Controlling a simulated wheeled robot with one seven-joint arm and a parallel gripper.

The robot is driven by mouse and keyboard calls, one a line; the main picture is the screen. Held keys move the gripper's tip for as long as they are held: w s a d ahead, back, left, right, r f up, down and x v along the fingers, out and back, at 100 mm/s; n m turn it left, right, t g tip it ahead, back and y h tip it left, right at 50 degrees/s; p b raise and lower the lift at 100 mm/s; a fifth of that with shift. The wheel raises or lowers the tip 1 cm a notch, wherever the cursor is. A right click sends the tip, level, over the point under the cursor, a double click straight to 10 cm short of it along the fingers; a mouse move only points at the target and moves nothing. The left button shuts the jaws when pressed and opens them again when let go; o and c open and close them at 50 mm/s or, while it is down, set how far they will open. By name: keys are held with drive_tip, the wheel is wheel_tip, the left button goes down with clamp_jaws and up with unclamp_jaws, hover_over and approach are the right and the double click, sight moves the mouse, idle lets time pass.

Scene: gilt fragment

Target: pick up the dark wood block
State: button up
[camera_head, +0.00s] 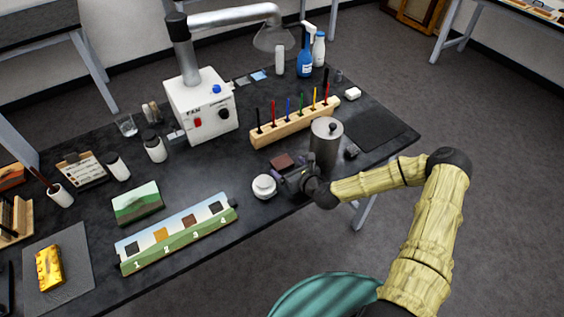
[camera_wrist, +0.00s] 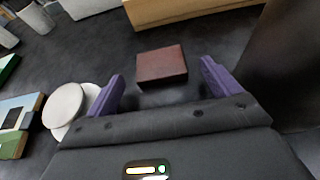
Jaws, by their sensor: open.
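The dark wood block (camera_wrist: 161,66) is a reddish-brown rectangular block lying flat on the black table. In the wrist view it sits just beyond and between my gripper's two purple fingers. My gripper (camera_wrist: 160,90) is open and empty, its fingers spread wider than the block, with the block apart from both. In the head view the block (camera_head: 283,161) shows just behind my gripper (camera_head: 293,172), which partly hides it.
A white round-lidded jar (camera_head: 264,187) stands close left of my gripper. A grey metal cylinder (camera_head: 325,140) stands close on the right. Behind is a wooden rack (camera_head: 290,127) with coloured tools. A numbered strip (camera_head: 180,236) lies to the left.

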sight(282, 162)
drive_tip(key=x, duration=0.3)
drive_tip(key=shift+w+p, duration=0.1)
drive_tip(key=shift+p, duration=0.25)
drive_tip(key=shift+c, duration=0.2)
drive_tip(key=c, duration=1)
